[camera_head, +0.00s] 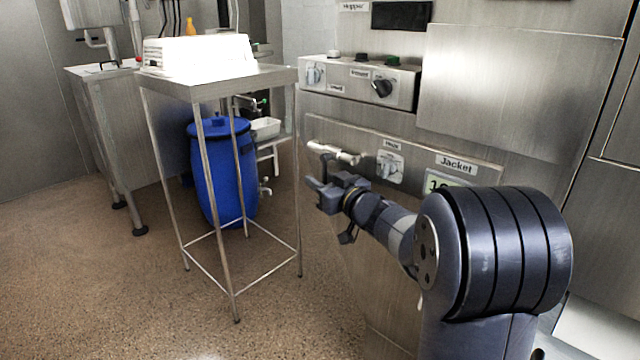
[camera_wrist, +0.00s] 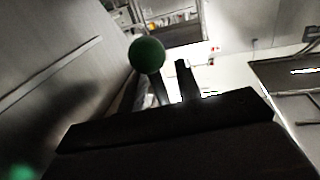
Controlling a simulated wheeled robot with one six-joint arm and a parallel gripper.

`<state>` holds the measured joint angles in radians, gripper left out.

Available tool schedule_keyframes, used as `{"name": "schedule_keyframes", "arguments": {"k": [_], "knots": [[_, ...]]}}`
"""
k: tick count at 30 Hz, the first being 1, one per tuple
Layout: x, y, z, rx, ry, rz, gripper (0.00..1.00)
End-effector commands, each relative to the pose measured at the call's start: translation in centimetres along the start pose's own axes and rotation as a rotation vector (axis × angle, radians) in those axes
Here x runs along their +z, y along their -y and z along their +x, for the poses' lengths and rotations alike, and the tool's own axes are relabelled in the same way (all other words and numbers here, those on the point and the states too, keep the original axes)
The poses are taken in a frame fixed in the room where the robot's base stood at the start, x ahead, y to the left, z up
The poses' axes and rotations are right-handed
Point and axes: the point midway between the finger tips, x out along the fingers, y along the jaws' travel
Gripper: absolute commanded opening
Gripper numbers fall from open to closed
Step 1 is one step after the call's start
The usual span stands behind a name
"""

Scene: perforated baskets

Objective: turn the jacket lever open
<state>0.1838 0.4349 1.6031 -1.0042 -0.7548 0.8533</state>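The panel with the Jacket label (camera_head: 456,163) is on the front of the steel machine. A pale, rod-like lever (camera_head: 335,152) sticks out to the left from this panel, just above and behind my gripper. I cannot tell for sure that it is the jacket lever. My gripper (camera_head: 318,172) is at the left of the panel, with its fingers apart and nothing seen between them. In the wrist view, my dark fingers (camera_wrist: 173,82) show a gap. A green ball knob (camera_wrist: 147,55) is beside the left finger. Whether it touches the finger is unclear.
A control box (camera_head: 358,82) is above. A tall steel stand (camera_head: 203,150) and a blue barrel (camera_head: 222,175) are left. The floor between is clear.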

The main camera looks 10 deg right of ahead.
Motion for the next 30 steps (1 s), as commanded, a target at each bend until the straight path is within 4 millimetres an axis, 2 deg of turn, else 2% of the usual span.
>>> {"name": "schedule_keyframes", "arguments": {"k": [3, 11, 23, 30], "knots": [[0.07, 0.04, 0.62, 0.0, 0.001, 0.0, 0.33], [-0.01, 0.01, 0.71, 0.001, 0.0, 0.0, 0.33], [-0.01, 0.01, 0.68, 0.001, 0.0, 0.0, 0.01], [0.0, 0.01, 0.68, 0.001, 0.0, 0.0, 0.0]]}}
